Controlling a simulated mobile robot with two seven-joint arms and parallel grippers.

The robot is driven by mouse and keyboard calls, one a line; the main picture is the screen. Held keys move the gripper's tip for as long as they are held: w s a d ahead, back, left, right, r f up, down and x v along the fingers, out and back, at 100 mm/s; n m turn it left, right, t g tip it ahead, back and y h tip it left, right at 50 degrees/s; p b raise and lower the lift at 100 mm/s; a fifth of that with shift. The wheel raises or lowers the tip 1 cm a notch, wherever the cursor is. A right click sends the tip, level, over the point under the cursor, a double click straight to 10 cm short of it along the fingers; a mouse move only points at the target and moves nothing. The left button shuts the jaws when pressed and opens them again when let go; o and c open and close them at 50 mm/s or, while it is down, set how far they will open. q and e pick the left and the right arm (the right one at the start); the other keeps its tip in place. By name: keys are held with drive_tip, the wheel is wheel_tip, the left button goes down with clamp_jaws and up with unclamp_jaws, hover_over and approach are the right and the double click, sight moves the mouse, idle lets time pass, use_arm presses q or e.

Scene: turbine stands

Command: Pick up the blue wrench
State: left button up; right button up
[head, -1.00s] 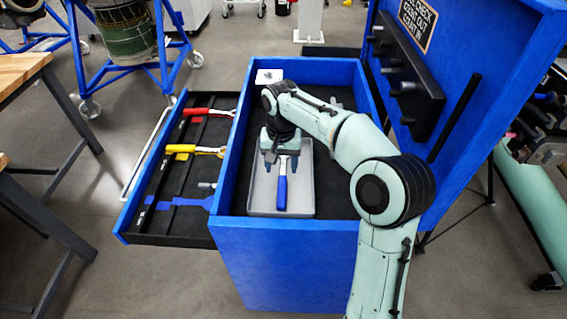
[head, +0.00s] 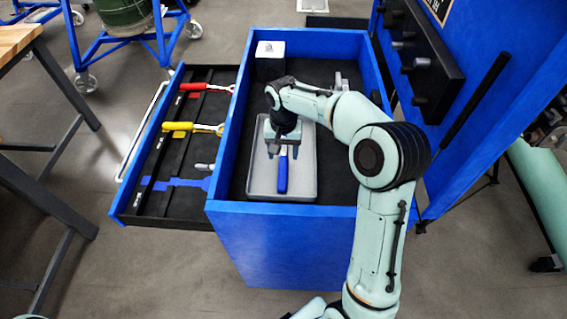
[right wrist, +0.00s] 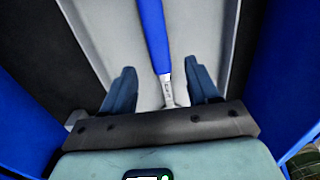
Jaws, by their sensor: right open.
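The blue wrench (head: 283,175) lies in a grey tray (head: 305,185) inside the blue cart's top compartment. Its blue handle points toward the cart's near wall. My right gripper (head: 284,152) is open above the tray, over the metal end of the wrench. In the right wrist view the open right gripper (right wrist: 160,68) has one finger on each side of the wrench (right wrist: 153,35), with gaps on both sides. The wrench's far end is hidden by the gripper body. My left gripper is not in view.
An open side drawer (head: 165,210) holds a red-handled tool (head: 205,87), a yellow-handled tool (head: 185,127) and a blue tool outline (head: 170,183). The compartment's blue walls (head: 230,140) surround the tray. A blue upright panel (head: 480,100) with black pegs stands on the right.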

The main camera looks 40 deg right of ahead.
sight(283, 164)
wheel_tip(283, 164, down, 5)
drive_tip(key=shift+s+a+r, duration=0.1)
drive_tip(key=shift+s+a, duration=0.05)
clamp_jaws()
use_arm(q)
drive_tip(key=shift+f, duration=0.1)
use_arm(e)
drive_tip(key=shift+r, duration=0.15)
